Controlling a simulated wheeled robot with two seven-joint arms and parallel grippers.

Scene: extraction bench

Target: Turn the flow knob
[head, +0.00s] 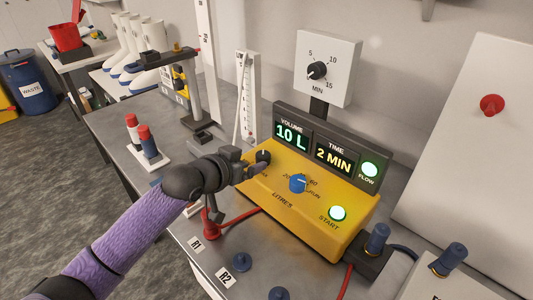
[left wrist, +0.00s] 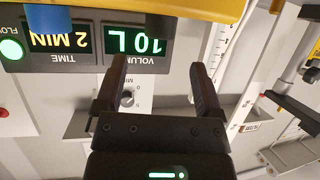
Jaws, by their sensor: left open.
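The yellow control box (head: 335,235) stands on the bench. A small dark knob (head: 263,156) sits at its left end, close to my left gripper (head: 257,164); its label is mostly hidden. I cannot tell if the fingers touch it. A blue knob (head: 298,183) with a LITRES scale is right of it. The displays read 10 L (head: 291,135) and 2 MIN (head: 333,158). In the left wrist view, the two fingers of my left gripper (left wrist: 160,80) are apart with nothing gripped between them. My right gripper is in neither view.
A white MIN dial board (head: 330,62) stands behind the box. Blue knobs (head: 377,238) and red hoses (head: 240,224) crowd the front.

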